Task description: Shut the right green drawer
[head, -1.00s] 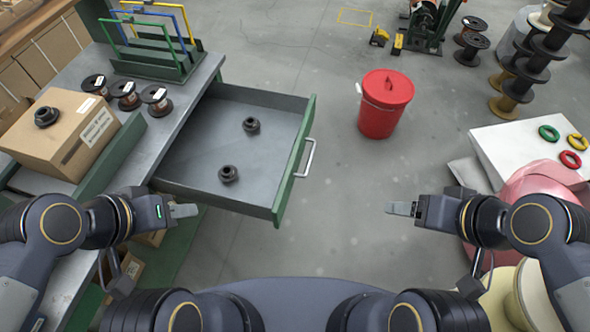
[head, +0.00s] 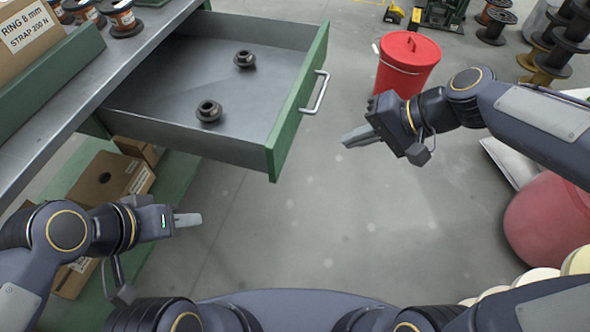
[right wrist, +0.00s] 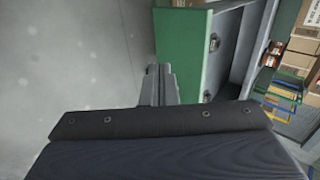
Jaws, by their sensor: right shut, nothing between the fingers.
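The green-fronted drawer (head: 299,110) is pulled far out of the grey workbench, with a silver handle (head: 317,93) on its front. Two dark ring-like parts lie inside it, one nearer (head: 209,111) and one farther back (head: 244,59). My right gripper (head: 346,140) is shut and empty, to the right of the drawer front and apart from it. In the right wrist view the shut fingers (right wrist: 159,84) show beside the green drawer front (right wrist: 180,48). My left gripper (head: 200,220) is below and left of the drawer; its fingers look together, with nothing seen in them.
The grey bench top (head: 60,112) runs along the left, with a labelled box (head: 35,45) and copper spools on it. Cardboard boxes (head: 110,180) sit on a shelf below. A red bin (head: 407,62) stands behind my right arm.

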